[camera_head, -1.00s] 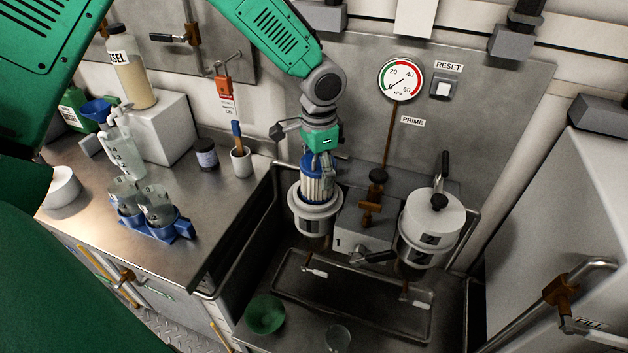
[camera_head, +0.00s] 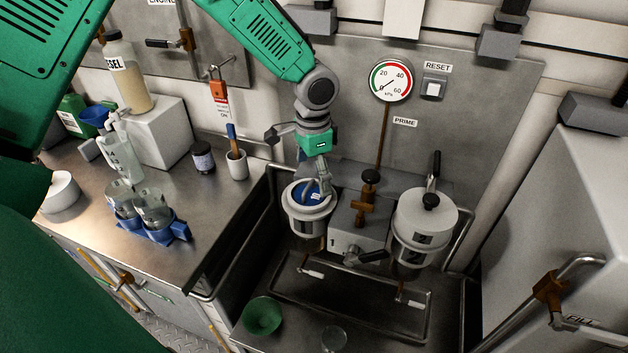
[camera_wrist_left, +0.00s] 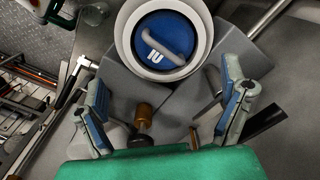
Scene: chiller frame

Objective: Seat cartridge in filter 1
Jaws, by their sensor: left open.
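The blue-topped cartridge (camera_head: 308,194) sits down inside the white bowl of filter 1 (camera_head: 305,216), with only its top showing. In the left wrist view the cartridge's blue cap with a grey handle (camera_wrist_left: 158,42) lies inside the white ring of the filter bowl (camera_wrist_left: 126,30). My left gripper (camera_head: 322,182) is just above the cartridge in the head view. In the left wrist view its two fingers (camera_wrist_left: 166,98) are spread apart and empty, on the near side of the cap, not around the handle. My right gripper is not in view.
The lidded filter 2 (camera_head: 426,222) stands to the right, past a brown valve (camera_head: 366,202). A gauge (camera_head: 391,81) hangs behind. A sink tray (camera_head: 350,297) lies below, with a green bowl (camera_head: 262,315). Beakers in a blue rack (camera_head: 160,235) stand on the left counter.

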